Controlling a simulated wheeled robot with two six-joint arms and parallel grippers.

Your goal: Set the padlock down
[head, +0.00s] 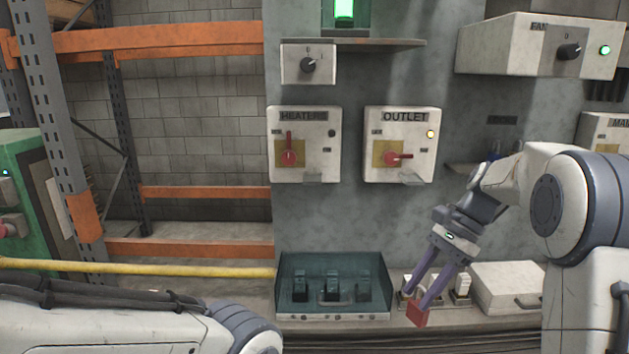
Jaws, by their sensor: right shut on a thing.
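My right gripper (417,297) comes down from the right and is shut on a red padlock (417,315). The padlock hangs at its purple fingertips, low in the view, in front of or over the front edge of the bench (380,325). I cannot tell whether it touches the bench. The fingers hide part of the padlock. My left gripper is not in view; only part of my left arm shows at the bottom left.
A teal clear-walled box (333,305) with several dark items stands left of the padlock, and a white box (505,287) right of it. Small white fittings (461,286) stand behind. Above are the HEATERS (304,172) and OUTLET (399,172) switch boxes. A yellow rail (140,267) crosses the left.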

